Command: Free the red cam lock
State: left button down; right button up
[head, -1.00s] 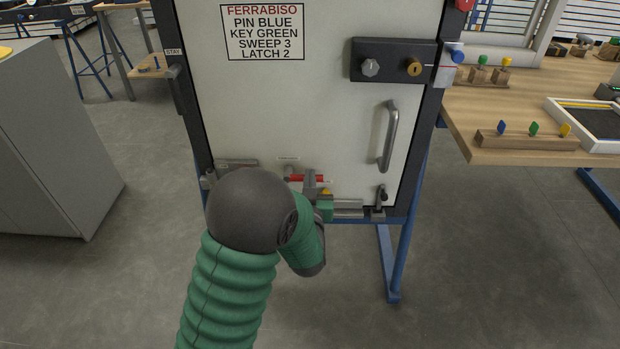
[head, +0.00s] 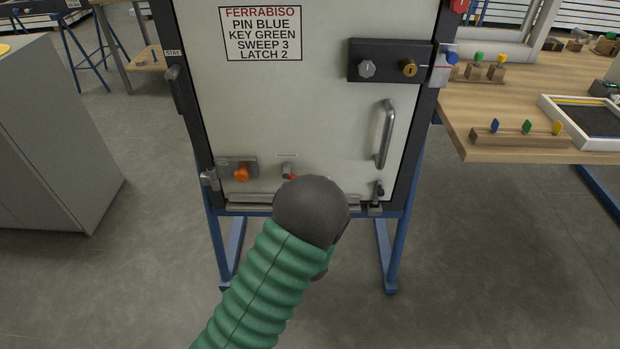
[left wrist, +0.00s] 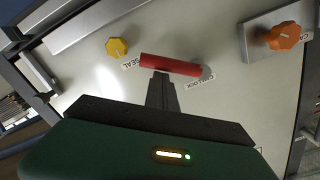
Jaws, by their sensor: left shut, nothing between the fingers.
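The red cam lock (head: 292,177) is a short handle low on the white door. In the head view only its end by the grey pivot shows, sloping down to the right; my arm hides the rest. In the left wrist view the whole red handle (left wrist: 170,65) shows, tilted relative to the label beside its pivot. My left gripper (left wrist: 161,78) is shut and empty, its fingertips right at the handle's edge near mid-length; I cannot tell if they touch. In the head view the gripper is hidden behind my arm. My right gripper is not in view.
An orange knob (head: 241,174) on a plate sits left of the cam lock. A yellow seal knob (left wrist: 117,48) is near the handle's free end. A door handle (head: 385,135) and small latch (head: 378,192) are to the right. A wooden bench (head: 540,100) stands further right.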

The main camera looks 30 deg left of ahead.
pick_arm(q)
jog(key=shift+s+a+f+m+p, duration=0.25)
jog(key=shift+f+m+p, duration=0.3)
jog(key=shift+m, duration=0.6)
jog(key=shift+s+a+f+m+p, duration=0.1)
jog(key=shift+a+f+m+p, duration=0.4)
jog(key=shift+m, duration=0.6)
jog(key=shift+s+a+f+m+p, duration=0.2)
jog(key=shift+f+m+p, duration=0.35)
jog(key=shift+m, duration=0.6)
jog(key=shift+f, duration=0.15)
